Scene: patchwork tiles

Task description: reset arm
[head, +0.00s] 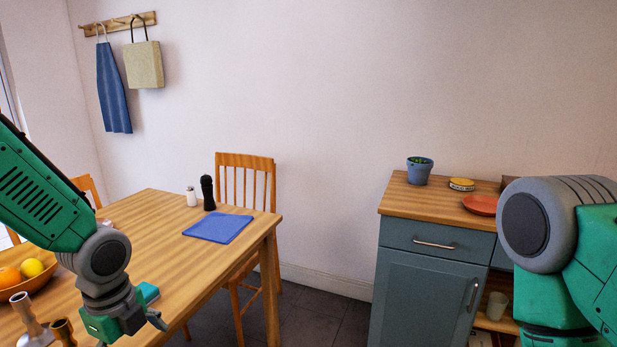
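My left arm comes in from the left with a green upper link and a grey joint. My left gripper (135,334) hangs low over the front of the wooden table (150,215), near the bottom edge of the view. Its fingers are partly cut off by the edge and by its own body, so I cannot tell if they are open or shut. My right arm fills the right edge with a large grey joint and green links. Its gripper is outside the view.
The table holds a blue mat (218,228), dark pepper mill (207,193), white shaker (191,196), fruit bowl (38,281) and metal candlesticks (30,320). A wooden chair (245,185) stands behind. A blue-grey cabinet (428,290) bears a potted plant (420,172), yellow tin (462,184) and red plate (480,205).

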